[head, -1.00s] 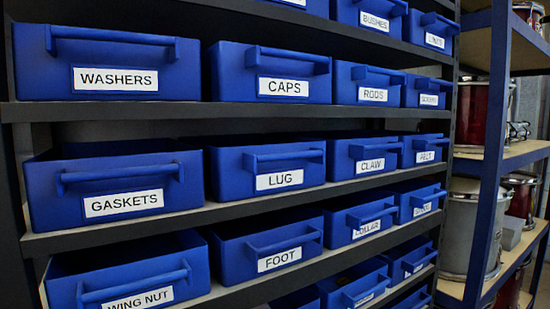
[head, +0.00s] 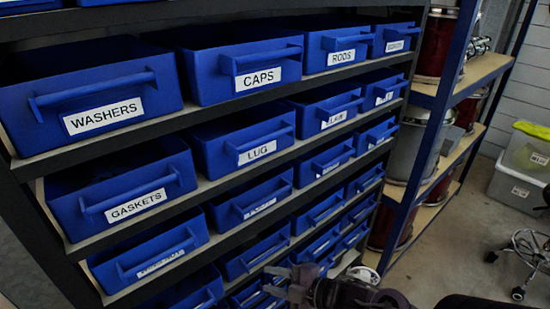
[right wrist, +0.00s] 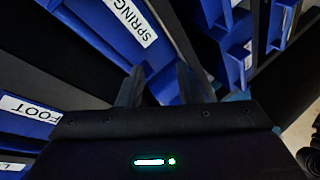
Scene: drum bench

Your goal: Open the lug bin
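The lug bin (head: 212,154) is a blue open-topped bin with a bar handle and a white LUG label (head: 257,152). It sits on its shelf between the gaskets bin (head: 70,210) and another bin, its front about in line with theirs. My right gripper (head: 268,283) is low in the head view, below and apart from the lug bin. My left gripper is not in view.
The caps bin (head: 205,80) is above the lug bin, with a dark shelf edge between. The right wrist view shows the foot bin (right wrist: 25,125) at left and a spring label (right wrist: 132,20) above the fingers. Drum shelving (head: 455,90) stands right, with open floor (head: 455,250) beyond.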

